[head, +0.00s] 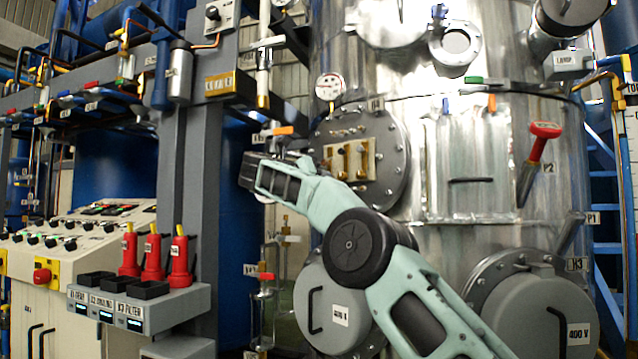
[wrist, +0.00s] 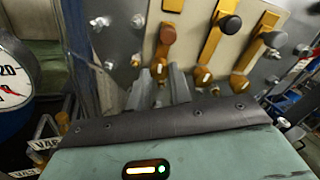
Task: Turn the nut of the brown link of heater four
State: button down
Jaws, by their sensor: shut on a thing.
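The heater flange with its cream panel (head: 376,160) and brass links shows in the head view on the steel vessel, below an H4 label. In the wrist view, the brown-capped link (wrist: 166,50) is the leftmost of three, with its brass nut (wrist: 158,70) at the lower end. My gripper (wrist: 162,84) is at this nut, its two grey fingers shut on it from below. The fingertips partly hide the nut. In the head view my arm reaches up to the flange's left side, and the fingertips cannot be made out there.
A black-capped link (wrist: 217,45) and a grey-capped link (wrist: 257,60) sit close to the right of my fingers. A round gauge (wrist: 14,85) is at the left. Flange bolts surround the panel. A control console (head: 75,240) and red bottles (head: 155,255) stand left.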

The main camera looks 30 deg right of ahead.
jog(key=shift+f+m, duration=0.2)
jog(key=shift+m, duration=0.3)
jog(key=c, duration=1.3)
grip_release()
jog(key=shift+r, duration=0.1)
jog(key=shift+o, duration=0.2)
jog(key=shift+a, duration=0.15)
jog(key=b+v, duration=0.1)
jog(key=v, duration=1.6)
jog(key=shift+b, duration=0.4)
jog(key=shift+a, duration=0.1)
